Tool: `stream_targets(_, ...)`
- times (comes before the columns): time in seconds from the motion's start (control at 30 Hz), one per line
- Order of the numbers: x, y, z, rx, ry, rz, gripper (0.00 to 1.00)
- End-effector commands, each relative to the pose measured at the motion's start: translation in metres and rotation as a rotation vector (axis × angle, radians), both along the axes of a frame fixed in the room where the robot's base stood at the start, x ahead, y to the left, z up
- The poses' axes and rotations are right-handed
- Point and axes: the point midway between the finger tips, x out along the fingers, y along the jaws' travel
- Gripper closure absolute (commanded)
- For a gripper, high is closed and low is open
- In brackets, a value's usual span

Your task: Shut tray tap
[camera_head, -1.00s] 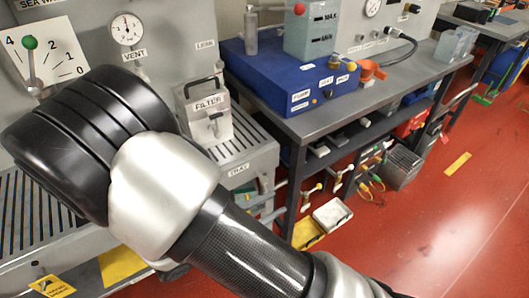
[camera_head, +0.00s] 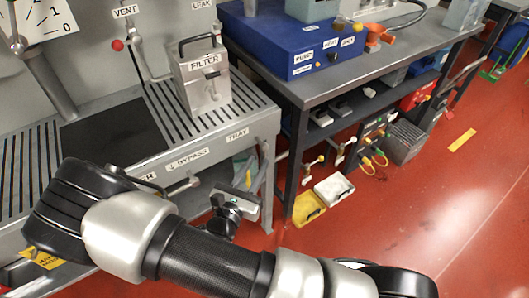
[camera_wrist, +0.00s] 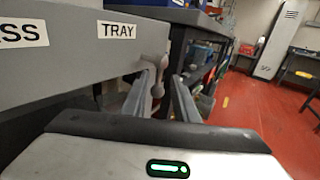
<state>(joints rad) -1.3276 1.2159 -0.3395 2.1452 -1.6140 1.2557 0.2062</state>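The tray tap (camera_wrist: 157,64) is a pale grey fitting with rounded ends below the TRAY label (camera_wrist: 118,31) in the wrist view. The same label (camera_head: 237,134) shows at the right end of the bench front in the head view. My gripper (camera_wrist: 162,76) is open, with a gap between its two fingers. The tap shows just beyond the fingertips, nearer the left finger; I cannot tell whether they touch. In the head view my gripper (camera_head: 248,178) is below the TRAY label, and the tap there is hard to make out.
The grey bench front (camera_head: 205,150) is close beside my gripper. Another tap handle (camera_head: 183,186) sticks out under the BYPASS label (camera_head: 188,158). A dark table (camera_head: 300,95) with a blue box (camera_head: 290,40) stands to the right. Red floor (camera_head: 400,220) is open at right.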

Motion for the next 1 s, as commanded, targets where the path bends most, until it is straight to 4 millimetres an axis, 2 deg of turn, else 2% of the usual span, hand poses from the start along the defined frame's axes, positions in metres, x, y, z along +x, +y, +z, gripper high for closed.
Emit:
stream_targets(0.1, 0.023, -0.01, -0.001, 0.001, -0.001, -0.003, 0.73)
stream_targets(0.3, 0.05, -0.021, -0.001, 0.001, 0.0, -0.002, 0.73)
stream_targets(0.5, 0.06, -0.025, 0.0, 0.001, 0.0, -0.001, 0.73)
stream_targets(0.73, 0.061, -0.025, 0.0, 0.001, 0.0, -0.001, 0.73)
stream_targets(0.77, 0.061, -0.025, 0.0, 0.001, 0.001, -0.001, 0.75)
stream_targets(0.9, 0.061, -0.025, 0.0, 0.001, 0.0, -0.001, 0.98)
stream_targets(1.0, 0.061, -0.025, 0.001, 0.0, -0.003, -0.001, 1.0)
